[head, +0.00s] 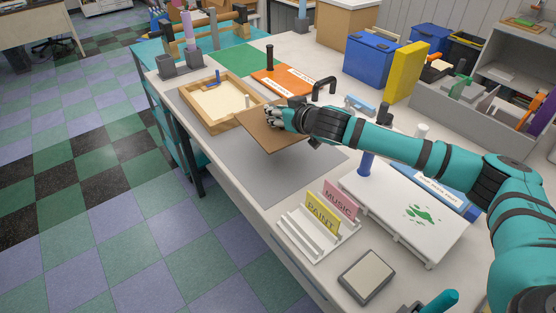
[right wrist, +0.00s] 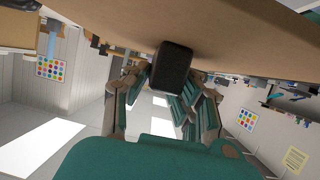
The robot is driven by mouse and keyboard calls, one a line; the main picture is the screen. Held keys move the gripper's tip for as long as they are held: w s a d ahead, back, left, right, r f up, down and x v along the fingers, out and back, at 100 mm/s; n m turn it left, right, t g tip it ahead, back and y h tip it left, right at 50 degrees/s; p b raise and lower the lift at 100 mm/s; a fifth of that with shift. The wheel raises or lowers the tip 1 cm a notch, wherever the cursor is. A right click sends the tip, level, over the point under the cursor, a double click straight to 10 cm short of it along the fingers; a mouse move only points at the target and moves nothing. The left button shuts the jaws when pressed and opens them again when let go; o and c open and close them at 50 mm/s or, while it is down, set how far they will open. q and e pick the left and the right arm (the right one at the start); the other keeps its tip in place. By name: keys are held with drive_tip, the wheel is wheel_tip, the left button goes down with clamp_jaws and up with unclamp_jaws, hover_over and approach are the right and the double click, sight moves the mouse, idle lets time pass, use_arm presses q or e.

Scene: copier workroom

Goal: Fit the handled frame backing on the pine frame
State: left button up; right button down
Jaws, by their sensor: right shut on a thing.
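The pine frame (head: 186,98) lies on a grey mat on the bench, left of my right gripper. Inside it are a pale panel, a blue piece on its far edge and a small pale peg at its right side. My right gripper (head: 277,118) is shut on the dark handle of the brown frame backing (head: 264,138). The backing is just right of the frame and looks slightly tilted; its near corner is over the mat. In the right wrist view the dark handle (right wrist: 173,68) sits between the fingers, under the brown board (right wrist: 120,22).
An orange board (head: 285,80) with a dark post stands behind the backing. A rack with music and paint cards (head: 318,222), a white board with green splashes (head: 410,213) and a grey pad (head: 367,276) are in front. The near grey mat (head: 275,178) is clear.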

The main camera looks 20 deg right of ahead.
sight(277, 127)
drive_tip(key=shift+w, duration=0.2)
drive_tip(key=shift+f, duration=0.35)
wheel_tip(277, 127, down, 4)
drive_tip(key=shift+s+r, duration=0.1)
drive_tip(key=shift+f, duration=0.3)
wheel_tip(277, 127, down, 4)
drive_tip(key=shift+f, duration=0.2)
use_arm(q)
drive_tip(key=shift+w, duration=0.3)
use_arm(e)
drive_tip(key=shift+f, duration=0.1)
drive_tip(key=shift+f, duration=0.2)
use_arm(q)
drive_tip(key=shift+w, duration=0.1)
use_arm(e)
drive_tip(key=c, duration=1.1)
unclamp_jaws()
